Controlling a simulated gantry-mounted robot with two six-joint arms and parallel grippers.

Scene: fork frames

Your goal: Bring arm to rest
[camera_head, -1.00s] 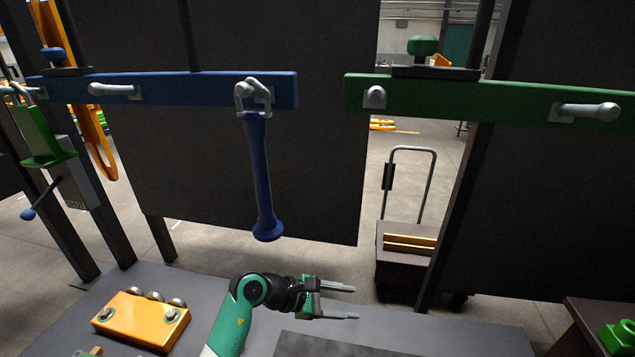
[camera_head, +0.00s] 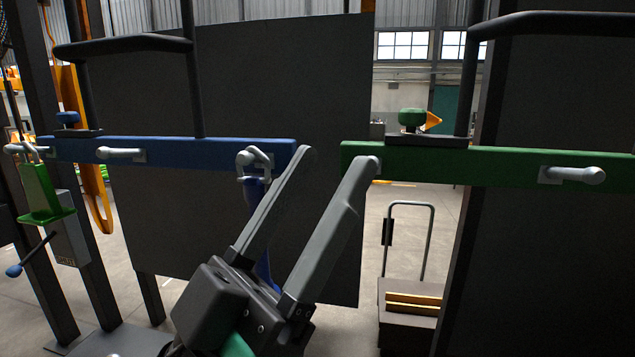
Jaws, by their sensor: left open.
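My left gripper (camera_head: 338,172) is large in the middle of the head view, close to the camera, with its two grey fingers pointing up and to the right. It is open, and nothing shows between the fingers. Behind it a blue handle (camera_head: 254,190) hangs from a metal shackle (camera_head: 252,163) on the blue bar (camera_head: 190,151). The gripper hides most of the handle. I cannot tell how far the fingers are from the bars. My right gripper is not in view.
A green bar (camera_head: 470,165) with a metal handle (camera_head: 575,175) is at the right. A green padlock-like piece (camera_head: 42,195) hangs at the left. Dark panels stand behind the bars. A trolley (camera_head: 408,300) stands on the floor through the gap between them.

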